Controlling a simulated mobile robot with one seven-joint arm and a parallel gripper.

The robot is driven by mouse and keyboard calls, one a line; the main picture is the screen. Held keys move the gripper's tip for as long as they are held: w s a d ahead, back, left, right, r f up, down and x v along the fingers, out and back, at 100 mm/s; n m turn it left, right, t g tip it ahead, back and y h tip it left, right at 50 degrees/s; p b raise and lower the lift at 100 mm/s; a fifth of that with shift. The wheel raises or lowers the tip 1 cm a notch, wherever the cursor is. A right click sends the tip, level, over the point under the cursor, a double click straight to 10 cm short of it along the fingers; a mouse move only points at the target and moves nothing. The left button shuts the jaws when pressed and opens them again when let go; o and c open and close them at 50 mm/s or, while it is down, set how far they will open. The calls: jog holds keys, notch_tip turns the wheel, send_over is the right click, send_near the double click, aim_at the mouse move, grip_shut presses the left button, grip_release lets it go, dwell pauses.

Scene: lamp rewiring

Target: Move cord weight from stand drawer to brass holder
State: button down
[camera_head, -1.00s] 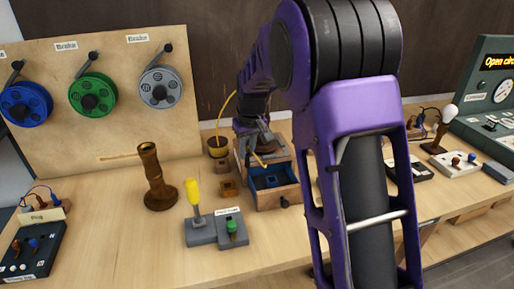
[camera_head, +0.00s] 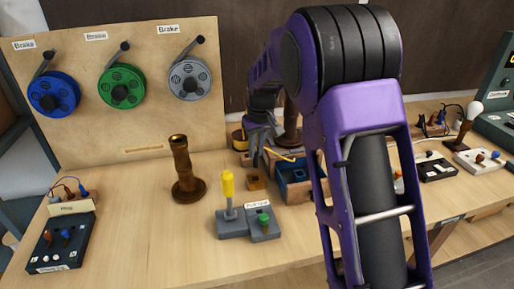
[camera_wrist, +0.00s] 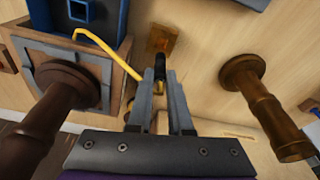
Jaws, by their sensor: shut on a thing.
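My gripper (camera_wrist: 160,72) is shut on a small dark, brass-toned piece, apparently the cord weight (camera_wrist: 160,92), mostly hidden between the fingers. In the head view my gripper (camera_head: 257,160) is just left of the stand drawer. The square brass holder (camera_wrist: 164,40) lies on the table just beyond the fingertips in the wrist view. It also shows in the head view (camera_head: 255,183); I cannot tell whether the weight touches it. The open blue-lined stand drawer (camera_head: 296,187) shows a blue square inside. A yellow cord (camera_wrist: 107,53) runs from the stand side towards the fingers.
A dark turned stand post (camera_wrist: 62,98) rises left of my gripper and a bronze-coloured post (camera_wrist: 268,105) right of it. A grey switch box with a yellow lever (camera_head: 228,186) stands in front. Spools hang on the back board (camera_head: 145,140).

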aim_at(257, 162)
jog(key=shift+f+b, duration=1.65)
jog(key=shift+f, duration=1.2)
jog(key=shift+f+b, duration=0.3)
jog(key=shift+f, duration=0.2)
jog(key=c, duration=0.8)
grip_release()
jog(key=shift+o, duration=0.2)
